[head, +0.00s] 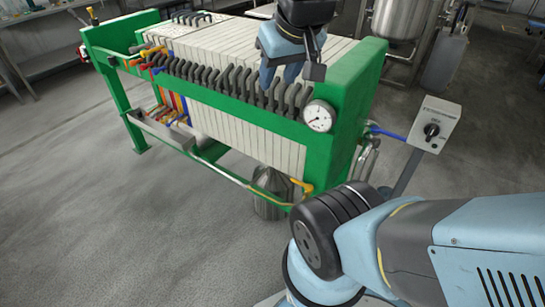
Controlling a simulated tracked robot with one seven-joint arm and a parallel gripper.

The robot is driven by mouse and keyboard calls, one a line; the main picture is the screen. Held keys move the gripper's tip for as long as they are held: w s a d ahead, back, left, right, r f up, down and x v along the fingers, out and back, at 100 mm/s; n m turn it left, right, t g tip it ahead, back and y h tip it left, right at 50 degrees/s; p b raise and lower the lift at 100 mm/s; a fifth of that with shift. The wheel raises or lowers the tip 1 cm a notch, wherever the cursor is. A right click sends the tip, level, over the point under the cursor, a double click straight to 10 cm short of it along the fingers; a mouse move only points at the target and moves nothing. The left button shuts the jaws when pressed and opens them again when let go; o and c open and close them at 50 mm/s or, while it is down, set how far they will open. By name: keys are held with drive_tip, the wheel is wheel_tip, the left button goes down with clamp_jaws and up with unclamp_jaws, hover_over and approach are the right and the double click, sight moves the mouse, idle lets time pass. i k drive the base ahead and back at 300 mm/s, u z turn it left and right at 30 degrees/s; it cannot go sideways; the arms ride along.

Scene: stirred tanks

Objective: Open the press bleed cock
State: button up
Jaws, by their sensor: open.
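The green-framed filter press (345,92) with its row of pale plates stands across the upper middle of the head view. A small yellow lever (302,186) sits low at its right end, by a thin pipe and above a steel can; it looks like the bleed cock, but its setting is too small to tell. My gripper (290,78) hangs in front of the press's right part, left of and above the round gauge (319,116). It is open, with nothing seen between its fingers, and well above the yellow lever. It hides some plates and handles.
The steel can (272,194) stands on the floor under the press's right end. A grey switch box (434,123) on a post stands to the right. A steel tank (400,18) is behind. Other coloured levers (150,52) are at the press's left. The floor at front left is clear.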

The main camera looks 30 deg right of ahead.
sight(299, 182)
drive_tip(key=u, duration=0.15)
drive_tip(key=k, duration=1.9)
drive_tip(key=z, duration=0.35)
drive_tip(key=i, duration=1.5)
